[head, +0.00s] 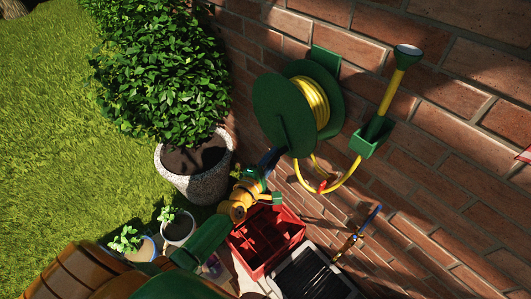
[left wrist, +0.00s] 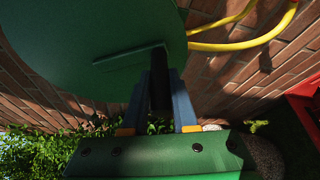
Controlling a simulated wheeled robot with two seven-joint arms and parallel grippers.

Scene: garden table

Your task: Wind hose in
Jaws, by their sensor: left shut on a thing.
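The green hose reel (head: 285,115) is mounted on the brick wall, with yellow hose (head: 313,101) wound on its drum. A length of hose hangs in a loop (head: 346,180) below the reel and runs up to a green wall holder (head: 369,139). A yellow wand with a green head (head: 396,78) stands in that holder. My left gripper (head: 270,158) is at the lower edge of the reel's front disc. In the left wrist view its blue fingers (left wrist: 160,108) are shut on the black crank handle (left wrist: 159,78) below the green disc (left wrist: 95,40). My right gripper is out of view.
A red crate (head: 283,243) and a dark tray (head: 328,285) stand below the reel. A large potted bush (head: 195,184) and small potted plants (head: 178,229) are to the left. A blue-handled tool (head: 368,222) is at the wall. Lawn lies at left.

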